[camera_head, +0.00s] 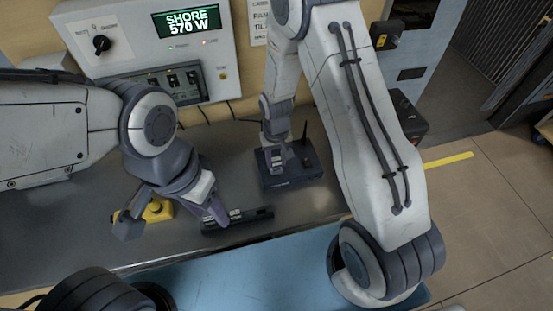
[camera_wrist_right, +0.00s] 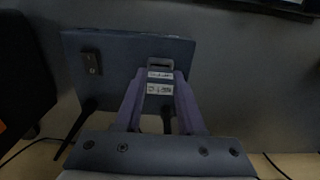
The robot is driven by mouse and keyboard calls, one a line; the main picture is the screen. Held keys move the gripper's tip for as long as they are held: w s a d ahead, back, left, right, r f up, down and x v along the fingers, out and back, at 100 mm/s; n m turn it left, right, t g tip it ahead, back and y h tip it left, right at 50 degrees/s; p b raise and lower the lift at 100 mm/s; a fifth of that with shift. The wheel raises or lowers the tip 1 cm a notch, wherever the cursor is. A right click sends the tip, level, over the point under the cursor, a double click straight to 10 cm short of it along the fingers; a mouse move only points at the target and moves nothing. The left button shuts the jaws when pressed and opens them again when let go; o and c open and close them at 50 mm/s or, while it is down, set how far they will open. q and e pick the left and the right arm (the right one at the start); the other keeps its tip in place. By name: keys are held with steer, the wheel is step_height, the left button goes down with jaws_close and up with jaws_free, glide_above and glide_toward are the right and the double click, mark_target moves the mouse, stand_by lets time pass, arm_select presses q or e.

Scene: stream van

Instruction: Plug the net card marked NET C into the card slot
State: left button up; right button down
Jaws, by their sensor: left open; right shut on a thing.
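My right gripper (camera_head: 275,160) points down over a dark box with antennas (camera_head: 305,178), which stands on the grey counter. In the right wrist view, its two purple fingers (camera_wrist_right: 161,84) are shut on a small card (camera_wrist_right: 160,75) with white labels and a grey loop at its far end. The print is too small to read. The card is over the box (camera_wrist_right: 112,58); I cannot tell whether it sits in a slot. My left gripper (camera_head: 172,216) is open and empty, its fingers spread above the counter left of a black rack (camera_head: 262,213) holding white-labelled pieces.
A yellow object (camera_head: 157,210) lies between my left fingers, partly hidden. A power panel (camera_head: 135,62) reading "SHORE 570 W" stands behind the counter. A blue surface (camera_head: 230,275) lies in front. The counter right of the rack is clear.

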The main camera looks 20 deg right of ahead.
steer(key=shift+f+b, duration=0.5)
steer(key=shift+f, duration=0.3)
steer(key=shift+c, duration=2.1)
jaws_free()
step_height(320, 180, up, 10)
steer(key=shift+f+b, duration=0.1)
steer(key=shift+b, duration=0.6)
steer(key=shift+r, duration=0.4)
steer(key=shift+a+r, duration=0.1)
steer(key=s+a+r+n, duration=0.2)
steer(key=s+r, duration=0.2)
steer(key=s, duration=0.3)
steer(key=s+a+r+n, duration=0.3)
steer(key=s, duration=0.5)
steer(key=s+a+r+n+y, duration=0.1)
steer(key=s+a+r+n, duration=0.1)
steer(key=s, duration=0.5)
step_height(320, 180, up, 3)
steer(key=shift+s+a+f, duration=0.2)
steer(key=shift+s+a, duration=0.15)
steer(key=shift+a, duration=0.15)
